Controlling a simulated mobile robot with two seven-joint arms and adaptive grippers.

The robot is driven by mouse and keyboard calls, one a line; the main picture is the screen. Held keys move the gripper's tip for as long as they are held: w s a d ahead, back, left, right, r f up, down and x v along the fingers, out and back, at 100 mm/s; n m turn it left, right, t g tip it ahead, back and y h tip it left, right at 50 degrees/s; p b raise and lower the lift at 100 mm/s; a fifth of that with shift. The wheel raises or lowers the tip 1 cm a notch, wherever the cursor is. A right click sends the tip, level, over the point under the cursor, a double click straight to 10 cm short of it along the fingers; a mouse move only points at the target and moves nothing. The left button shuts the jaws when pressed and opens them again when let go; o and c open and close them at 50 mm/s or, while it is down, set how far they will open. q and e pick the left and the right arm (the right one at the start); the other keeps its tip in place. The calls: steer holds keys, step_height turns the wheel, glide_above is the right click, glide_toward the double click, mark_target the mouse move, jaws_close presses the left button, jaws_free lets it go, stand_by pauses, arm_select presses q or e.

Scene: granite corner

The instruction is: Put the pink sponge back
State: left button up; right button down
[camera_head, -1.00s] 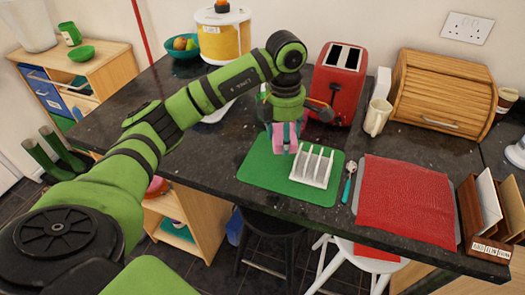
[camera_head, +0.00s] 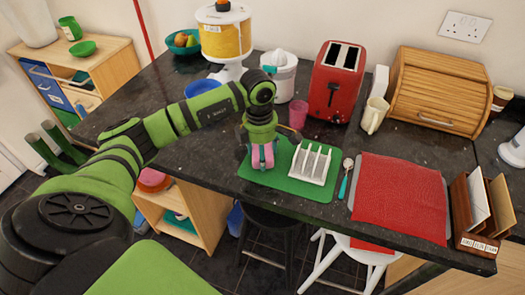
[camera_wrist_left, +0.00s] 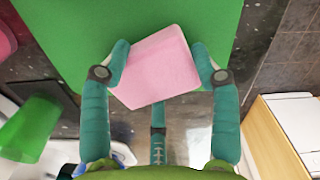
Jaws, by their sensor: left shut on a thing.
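The pink sponge (camera_head: 263,154) is a block held between the fingers of my left gripper (camera_head: 262,161). In the left wrist view, the sponge (camera_wrist_left: 158,68) sits tilted between the two teal fingers, which press on its sides. The gripper is over the left part of the green mat (camera_head: 310,193). I cannot tell whether the sponge touches the mat. A white slotted rack (camera_head: 310,163) stands on the mat, to the right of the gripper. My right gripper is not in view.
A spoon with a teal handle (camera_head: 343,185) and a red mat (camera_head: 402,197) lie to the right. A pink cup (camera_head: 298,110), a white juicer (camera_head: 280,75) and a red toaster (camera_head: 336,82) stand behind. The counter's front edge is close to the green mat.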

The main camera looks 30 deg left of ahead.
arm_select(q)
steer(key=o, duration=1.1)
steer(key=shift+f, duration=0.1)
steer(key=shift+r, duration=0.3)
steer(key=r+b, duration=0.1)
steer(key=r, duration=0.3)
steer(key=r+b, duration=0.1)
steer(key=r, duration=0.2)
steer(key=r+b, duration=0.1)
steer(key=r, duration=0.3)
steer(key=shift+s+a+r, duration=0.15)
steer(key=shift+a+r, duration=0.1)
steer(key=shift+r, duration=0.1)
